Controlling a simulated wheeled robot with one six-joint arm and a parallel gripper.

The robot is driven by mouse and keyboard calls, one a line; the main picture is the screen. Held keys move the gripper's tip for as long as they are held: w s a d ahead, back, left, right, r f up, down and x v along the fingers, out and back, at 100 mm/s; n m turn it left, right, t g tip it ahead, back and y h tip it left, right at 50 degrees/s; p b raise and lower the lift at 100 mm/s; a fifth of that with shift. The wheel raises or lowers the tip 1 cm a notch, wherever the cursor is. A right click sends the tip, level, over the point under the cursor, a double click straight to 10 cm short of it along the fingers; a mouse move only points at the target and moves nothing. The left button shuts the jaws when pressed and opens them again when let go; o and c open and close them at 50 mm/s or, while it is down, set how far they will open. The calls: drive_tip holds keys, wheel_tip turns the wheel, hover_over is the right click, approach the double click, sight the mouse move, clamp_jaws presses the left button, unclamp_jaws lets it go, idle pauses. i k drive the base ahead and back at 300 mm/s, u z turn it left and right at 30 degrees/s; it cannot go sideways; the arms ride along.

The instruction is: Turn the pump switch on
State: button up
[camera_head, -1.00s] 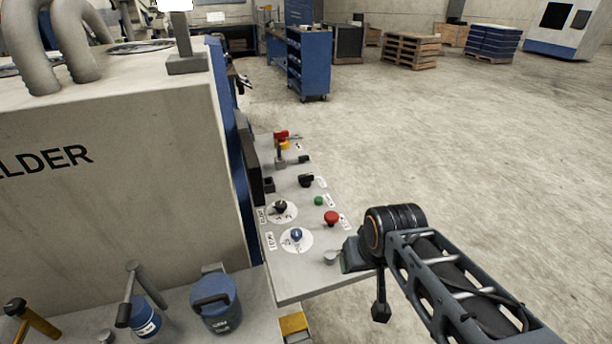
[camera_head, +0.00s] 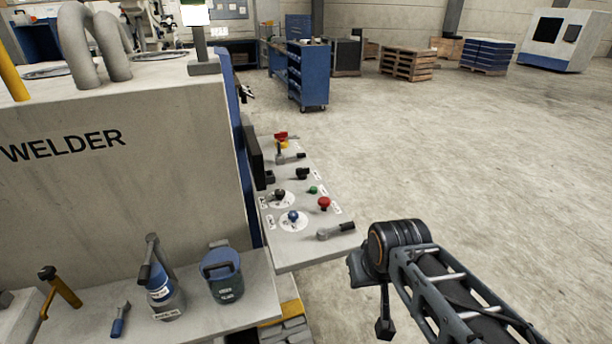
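A grey control panel (camera_head: 310,237) sticks out from the right side of the welder. The labels are too small to read, so I cannot tell which control is the pump switch. My gripper (camera_head: 385,328) hangs below my wrist, right of the panel's near corner, apart from the controls. Its fingers are not clear.
The welder's large body (camera_head: 120,165) rises left of the panel. A blue container (camera_head: 222,272), a blue-and-grey bottle (camera_head: 162,288) and a yellow-handled tool (camera_head: 62,288) stand on the near bench. A blue cabinet (camera_head: 308,77) stands farther back. The floor at right is clear.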

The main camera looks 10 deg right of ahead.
sight(302, 173)
drive_tip(key=z, duration=1.45)
drive_tip(key=i, duration=2.3)
drive_tip(key=u, duration=3.85)
drive_tip(key=i, duration=0.5)
drive_tip(key=u, duration=0.05)
